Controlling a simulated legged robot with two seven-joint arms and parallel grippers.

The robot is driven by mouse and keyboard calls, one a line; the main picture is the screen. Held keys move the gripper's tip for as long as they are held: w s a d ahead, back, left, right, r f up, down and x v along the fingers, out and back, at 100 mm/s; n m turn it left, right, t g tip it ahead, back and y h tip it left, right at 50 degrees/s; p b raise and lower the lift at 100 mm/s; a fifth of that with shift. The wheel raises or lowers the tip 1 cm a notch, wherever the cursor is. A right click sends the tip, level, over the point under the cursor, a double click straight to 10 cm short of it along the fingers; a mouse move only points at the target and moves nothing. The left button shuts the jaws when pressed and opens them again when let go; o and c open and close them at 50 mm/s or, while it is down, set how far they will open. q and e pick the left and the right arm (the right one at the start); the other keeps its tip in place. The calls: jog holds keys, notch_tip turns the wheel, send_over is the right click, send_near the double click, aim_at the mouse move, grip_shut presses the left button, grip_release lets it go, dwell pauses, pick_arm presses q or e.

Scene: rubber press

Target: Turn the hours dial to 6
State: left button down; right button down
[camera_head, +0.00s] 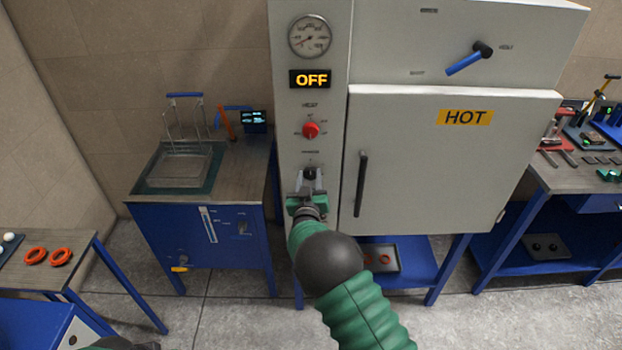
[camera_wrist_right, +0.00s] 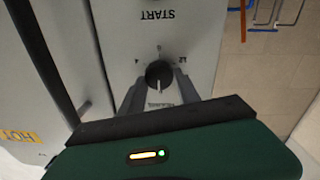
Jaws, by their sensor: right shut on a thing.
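The hours dial is a small black knob (camera_head: 310,173) low on the oven's narrow control panel, below the red knob. In the right wrist view the dial (camera_wrist_right: 159,74) sits between my two fingers, with a pale pointer line on its lower half as pictured.
The red knob (camera_head: 311,130) and the lit OFF display (camera_head: 311,79) are above the dial. The oven door handle (camera_head: 361,190) stands out to the right of it. A blue bath cabinet (camera_head: 210,247) is at the left, with a gap before the oven.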

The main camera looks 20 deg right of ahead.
jog(key=shift+f, duration=0.25)
jog(key=shift+a+f+m+b, duration=0.1)
jog(key=shift+m+b, duration=0.5)
jog(key=shift+b, duration=0.2)
jog(key=m+b, duration=0.4)
jog(key=b, duration=0.2)
jog(key=m+b, duration=0.5)
jog(key=m+y+b, duration=0.1)
jog(key=m+b, duration=0.4)
jog(key=b, duration=0.1)
jog(key=shift+s+d+f+b, duration=0.1)
jog(key=shift+d+f+b, duration=0.15)
jog(key=shift+d+b, duration=0.1)
jog(key=m+b, duration=1.5)
jog(key=b, duration=0.1)
jog(key=shift+y+b, duration=0.3)
jog(key=shift+y, duration=0.1)
jog(key=m+b, duration=0.2)
jog(key=m, duration=0.1)
jog(key=shift+r+t+b, duration=0.2)
jog(key=shift+t+b, duration=0.1)
jog(key=shift+b, duration=0.05)
jog(key=shift+r+m+b, duration=0.1)
jog(key=shift+m+b, duration=0.2)
jog(key=shift+m, duration=0.3)
jog(key=shift+r, duration=0.1)
